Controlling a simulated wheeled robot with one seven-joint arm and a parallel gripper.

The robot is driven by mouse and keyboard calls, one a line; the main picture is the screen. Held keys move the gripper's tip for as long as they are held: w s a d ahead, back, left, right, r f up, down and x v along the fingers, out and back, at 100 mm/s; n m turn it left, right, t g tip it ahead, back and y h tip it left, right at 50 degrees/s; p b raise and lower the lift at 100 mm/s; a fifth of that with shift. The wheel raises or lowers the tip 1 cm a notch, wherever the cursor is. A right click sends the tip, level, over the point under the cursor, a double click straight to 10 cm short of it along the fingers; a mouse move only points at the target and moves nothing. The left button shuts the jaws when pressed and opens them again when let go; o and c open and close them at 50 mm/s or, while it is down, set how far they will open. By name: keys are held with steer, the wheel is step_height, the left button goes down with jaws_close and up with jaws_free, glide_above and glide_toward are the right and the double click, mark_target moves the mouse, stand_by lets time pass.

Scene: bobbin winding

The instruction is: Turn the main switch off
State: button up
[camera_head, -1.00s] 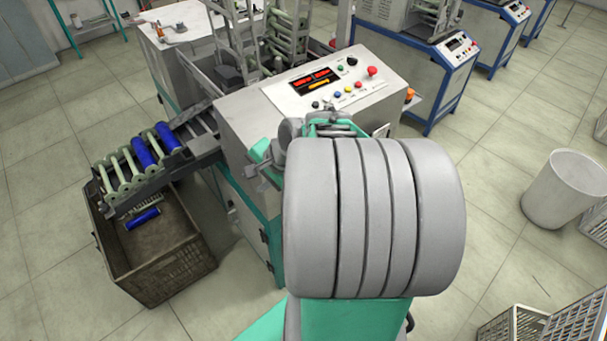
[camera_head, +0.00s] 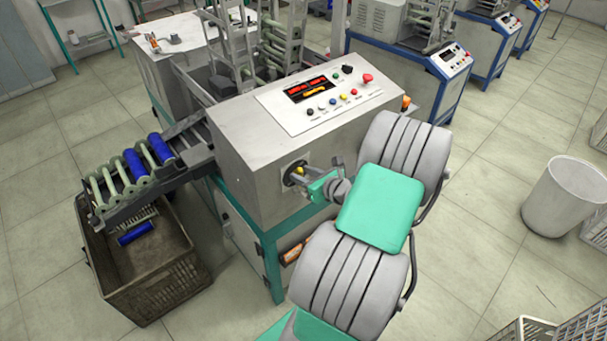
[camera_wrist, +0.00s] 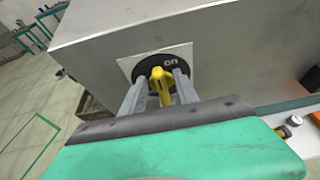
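In the wrist view the handle stands nearly upright in the picture. In the head view the switch (camera_head: 299,169) is small and partly covered by my gripper (camera_head: 308,178). In the wrist view my gripper (camera_wrist: 160,78) has one grey finger on each side of the handle. The fingers are apart, with narrow gaps seeming to show beside the handle. Whether the fingertips touch the dial is unclear.
The switch is on the winding machine (camera_head: 255,150), which has a control panel (camera_head: 318,100) with a display, coloured buttons and a red knob on top. A bobbin rack (camera_head: 130,178) and a crate (camera_head: 160,285) stand left. A white bin (camera_head: 563,195) is at right on open floor.

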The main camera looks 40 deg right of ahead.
steer(key=shift+c, duration=0.4)
jaws_close()
